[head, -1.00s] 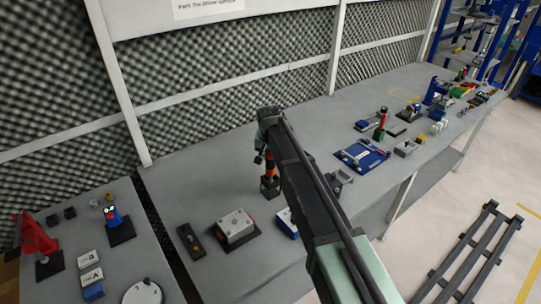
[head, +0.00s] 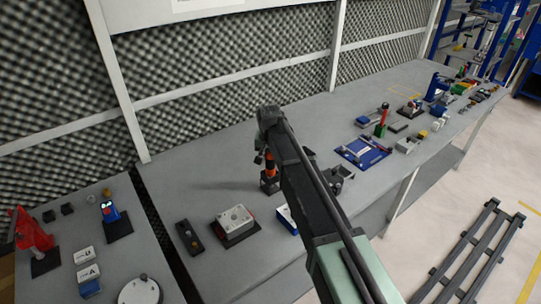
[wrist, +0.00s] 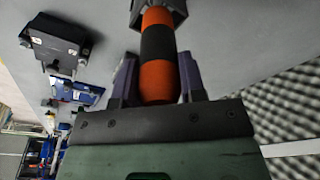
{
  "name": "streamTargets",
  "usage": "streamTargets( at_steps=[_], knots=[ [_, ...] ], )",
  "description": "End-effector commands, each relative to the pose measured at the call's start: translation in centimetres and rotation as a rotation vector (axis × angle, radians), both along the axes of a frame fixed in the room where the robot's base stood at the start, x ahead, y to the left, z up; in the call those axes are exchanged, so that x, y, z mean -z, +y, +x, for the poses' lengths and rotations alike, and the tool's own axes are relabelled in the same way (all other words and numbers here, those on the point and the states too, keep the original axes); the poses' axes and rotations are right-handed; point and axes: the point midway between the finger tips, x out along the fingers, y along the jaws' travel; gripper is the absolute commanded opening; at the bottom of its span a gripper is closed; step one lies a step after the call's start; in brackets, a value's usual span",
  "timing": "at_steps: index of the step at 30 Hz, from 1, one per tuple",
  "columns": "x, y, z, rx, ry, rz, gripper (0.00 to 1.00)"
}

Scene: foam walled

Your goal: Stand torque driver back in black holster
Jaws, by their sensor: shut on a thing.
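The torque driver (wrist: 158,45), with orange and black bands, stands upright between the fingers of my gripper (wrist: 157,80) in the wrist view. The fingers are shut on its handle from both sides. Its far end meets the dark holster (wrist: 160,10) at the top edge of that view; how deep it sits inside cannot be seen. In the head view the orange part of the driver (head: 269,164) shows beside my arm, directly above the small black holster (head: 268,185) on the bench. My arm hides much of the gripper there.
A grey block on a dark plate (head: 235,221) and a dark slotted tray (head: 189,238) lie left of the holster. A blue fixture (head: 363,152) lies to the right. A foam wall (head: 230,70) stands behind. The bench between holster and wall is clear.

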Motion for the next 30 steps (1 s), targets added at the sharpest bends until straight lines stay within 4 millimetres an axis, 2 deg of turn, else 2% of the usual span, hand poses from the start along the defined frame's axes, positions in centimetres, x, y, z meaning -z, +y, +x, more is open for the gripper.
streamTargets(
  at_steps=[13,14,19,26,30],
  knots=[
    [1.2,0.0,0.0,0.0,0.0,0.0,0.11],
    [1.1,0.0,0.0,0.0,0.0,0.0,0.42],
    [1.1,0.0,0.0,0.0,0.0,0.0,0.68],
    [1.1,0.0,0.0,0.0,0.0,0.0,0.68],
    [0.1,0.0,-0.1,0.0,0.0,0.0,0.68]
  ],
)
